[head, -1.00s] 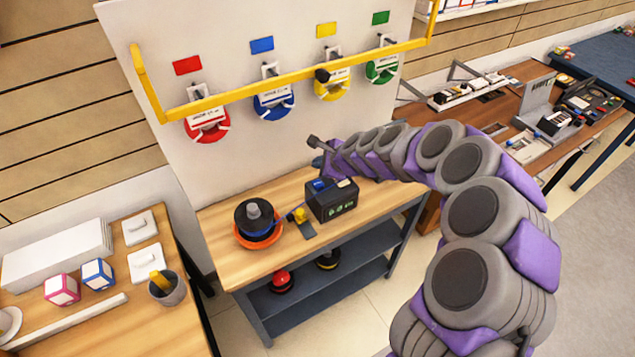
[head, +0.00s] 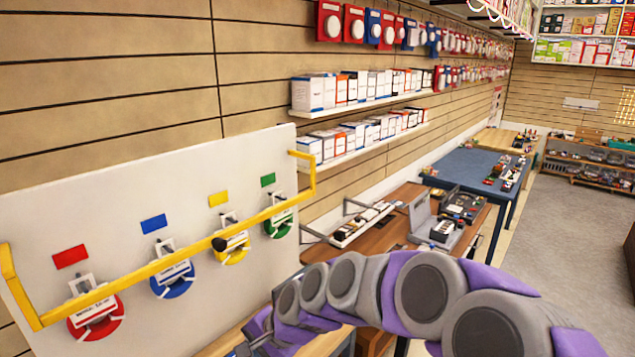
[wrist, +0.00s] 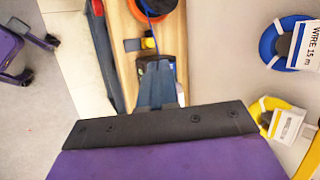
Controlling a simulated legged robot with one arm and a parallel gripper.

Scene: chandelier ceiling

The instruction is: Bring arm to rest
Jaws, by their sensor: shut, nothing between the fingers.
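My arm (head: 340,290) reaches from the lower right toward the lower left in the head view, its links grey and purple. In the wrist view my gripper (wrist: 155,70) points down toward the wooden bench top (wrist: 180,45). Its narrow dark fingers are together with nothing held between them. The fingers partly cover a dark box on the bench, and I cannot tell how far above it they are.
A white board with a yellow rail (head: 165,262) and coloured spools, such as the blue spool (head: 172,281), stands beside the bench. A brown table (head: 388,246) and a blue table (head: 475,172) lie beyond my arm. Open grey floor (head: 575,235) is at the right.

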